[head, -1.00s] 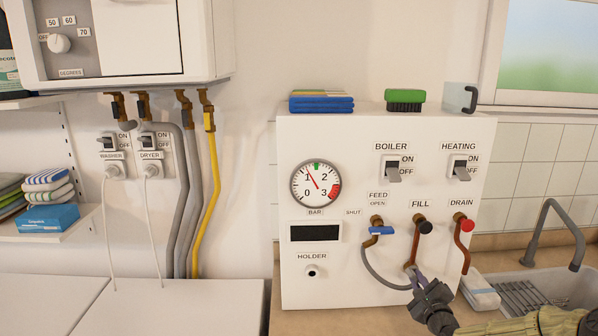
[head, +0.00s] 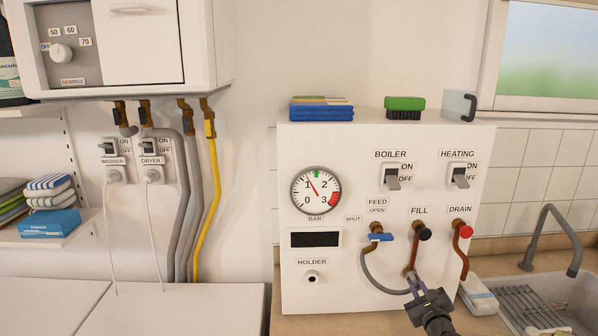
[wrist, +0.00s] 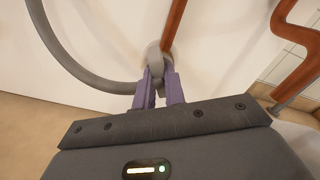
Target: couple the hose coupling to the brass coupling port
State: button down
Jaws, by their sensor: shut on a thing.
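The grey hose (head: 378,280) hangs in a loop from the FEED valve (head: 376,235). Its free end, the hose coupling (wrist: 154,58), is a grey collar in the wrist view. My gripper (head: 413,284) is shut on this coupling, and its purple fingers (wrist: 159,86) stand on both sides of it. The copper FILL pipe (head: 414,252) comes down to the coupling, and its lower end meets or overlaps the collar in the wrist view (wrist: 173,22). The brass port itself is hidden there, so I cannot tell whether the coupling is seated.
The DRAIN pipe (head: 463,252) runs close on the right of the FILL pipe. The gauge (head: 316,190), dark display (head: 315,239) and HOLDER socket (head: 311,277) are on the left of the white panel. A sink (head: 545,300) lies at the right.

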jog(key=c, duration=1.6)
grip_release()
jog(key=shift+w+d+r, duration=0.1)
jog(key=shift+r, duration=0.25)
jog(key=shift+o, duration=1.1)
jog(key=shift+f, duration=0.2)
jog(key=shift+w+f, duration=0.1)
jog(key=shift+f, duration=0.05)
jog(key=s, duration=0.9)
jog(key=shift+p, duration=0.4)
